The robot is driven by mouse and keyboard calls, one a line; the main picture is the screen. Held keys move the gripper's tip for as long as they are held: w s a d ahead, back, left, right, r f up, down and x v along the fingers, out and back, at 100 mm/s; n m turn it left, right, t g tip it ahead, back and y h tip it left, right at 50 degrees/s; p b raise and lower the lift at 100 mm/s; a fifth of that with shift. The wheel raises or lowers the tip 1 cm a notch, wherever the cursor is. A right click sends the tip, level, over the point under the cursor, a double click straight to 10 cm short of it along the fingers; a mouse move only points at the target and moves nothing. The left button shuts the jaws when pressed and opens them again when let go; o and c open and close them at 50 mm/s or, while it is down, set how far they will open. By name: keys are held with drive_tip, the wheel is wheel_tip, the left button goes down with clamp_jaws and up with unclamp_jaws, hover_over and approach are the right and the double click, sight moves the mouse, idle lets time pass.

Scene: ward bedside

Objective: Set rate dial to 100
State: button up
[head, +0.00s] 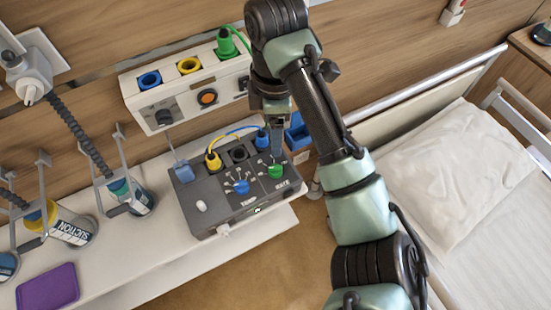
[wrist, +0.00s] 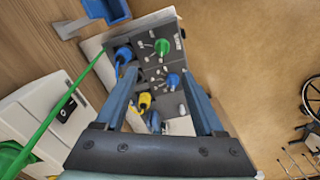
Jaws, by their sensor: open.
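The grey control box (head: 215,212) sits on the white bedside shelf. Its green dial (head: 275,171) is beside the label that appears to read RATE; the blue dial (head: 242,187) is above TEMP. Scale marks surround both dials, but the numbers are too small to read. In the wrist view, the green dial (wrist: 162,46) lies just beyond the fingertips and the blue dial (wrist: 173,80) shows between the fingers. My gripper (head: 277,151) is above the box near the green dial, pointing down, and in the wrist view (wrist: 160,73) it is open and empty.
Blue (head: 262,139) and yellow (head: 213,161) plugs with cables stand at the box's back edge, close to my gripper. A white wall unit (head: 188,112) with coloured sockets is behind. Suction bottles (head: 72,228) and a purple item (head: 48,288) are left; the bed (head: 450,165) is right.

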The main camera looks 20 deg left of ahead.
sight(275, 167)
wheel_tip(275, 167, down, 13)
drive_tip(key=b, duration=0.3)
drive_tip(key=shift+s+d, duration=0.1)
clamp_jaws()
idle(0.4)
